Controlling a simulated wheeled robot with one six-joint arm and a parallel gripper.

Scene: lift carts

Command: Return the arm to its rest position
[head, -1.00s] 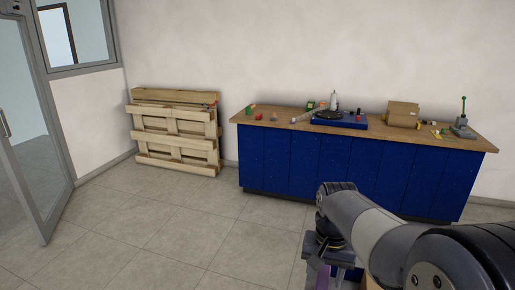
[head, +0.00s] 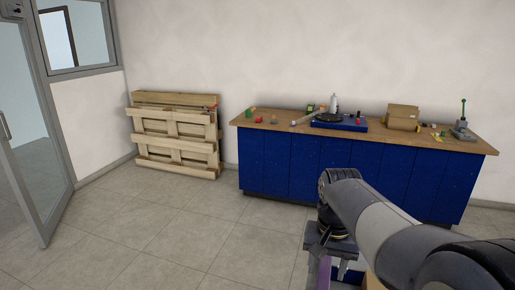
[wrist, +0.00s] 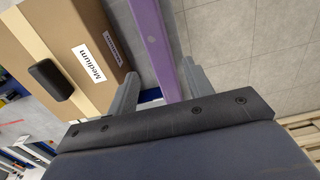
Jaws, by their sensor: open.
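My arm (head: 385,225) reaches in from the lower right of the head view, its wrist end bent downward. My gripper (wrist: 160,68) shows in the wrist view with its two grey fingers spread apart. A purple bar (wrist: 152,40) passes through the view between the fingers; I cannot tell its distance from them. In the head view, a strip of purple (head: 324,275) shows below the wrist. I see nothing gripped.
A cardboard box (wrist: 92,82) labelled Medium, with a dark object (wrist: 51,80) on it, is left of the fingers. A blue workbench (head: 285,165) with tools on its wooden top and wooden pallets (head: 177,150) stand by the wall. The tiled floor at left is clear.

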